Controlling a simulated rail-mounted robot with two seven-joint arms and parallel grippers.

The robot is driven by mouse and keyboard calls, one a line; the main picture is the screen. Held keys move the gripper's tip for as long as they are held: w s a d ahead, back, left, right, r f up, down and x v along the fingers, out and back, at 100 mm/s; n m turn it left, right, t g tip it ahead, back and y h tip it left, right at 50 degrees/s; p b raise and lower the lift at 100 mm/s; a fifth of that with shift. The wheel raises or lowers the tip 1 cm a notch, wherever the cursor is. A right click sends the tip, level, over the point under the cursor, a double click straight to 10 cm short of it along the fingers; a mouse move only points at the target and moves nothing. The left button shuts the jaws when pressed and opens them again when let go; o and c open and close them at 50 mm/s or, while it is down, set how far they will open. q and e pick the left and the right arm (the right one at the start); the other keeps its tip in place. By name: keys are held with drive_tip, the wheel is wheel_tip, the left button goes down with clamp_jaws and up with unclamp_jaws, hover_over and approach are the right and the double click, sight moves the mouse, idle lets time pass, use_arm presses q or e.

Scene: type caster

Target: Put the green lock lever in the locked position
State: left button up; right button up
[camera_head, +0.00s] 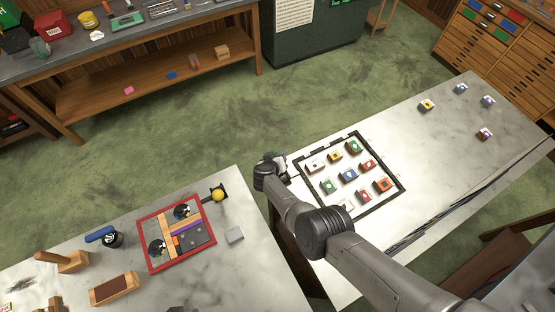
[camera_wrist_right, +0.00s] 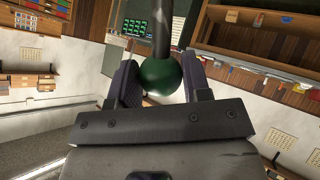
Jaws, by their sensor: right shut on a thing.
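In the right wrist view, the green lock lever shows as a round green knob (camera_wrist_right: 160,76) on a dark rod (camera_wrist_right: 161,35). The knob sits between the two fingers of my right gripper (camera_wrist_right: 163,82), which is shut on it. The rod runs up and out of the picture. In the head view, my right wrist (camera_head: 270,172) is over the gap between the two pale tables. The green knob cannot be made out there, so the lever's position cannot be told. My left gripper is not in view.
A red-framed tray (camera_head: 149,269) lies on the left table, with a yellow-knobbed lever (camera_head: 218,195) at its corner. A blue-handled tool (camera_head: 100,235) stands left of it. A black-framed board with several coloured blocks (camera_head: 398,190) lies on the right table.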

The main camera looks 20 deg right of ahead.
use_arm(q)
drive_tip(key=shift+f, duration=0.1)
use_arm(e)
drive_tip(key=shift+f, duration=0.2)
drive_tip(key=o, duration=1.3)
drive_tip(key=shift+r, duration=0.1)
drive_tip(key=shift+c, duration=0.2)
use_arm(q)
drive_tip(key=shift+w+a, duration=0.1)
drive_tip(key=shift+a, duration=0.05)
use_arm(e)
drive_tip(key=shift+w, duration=0.1)
drive_tip(key=shift+r, duration=0.15)
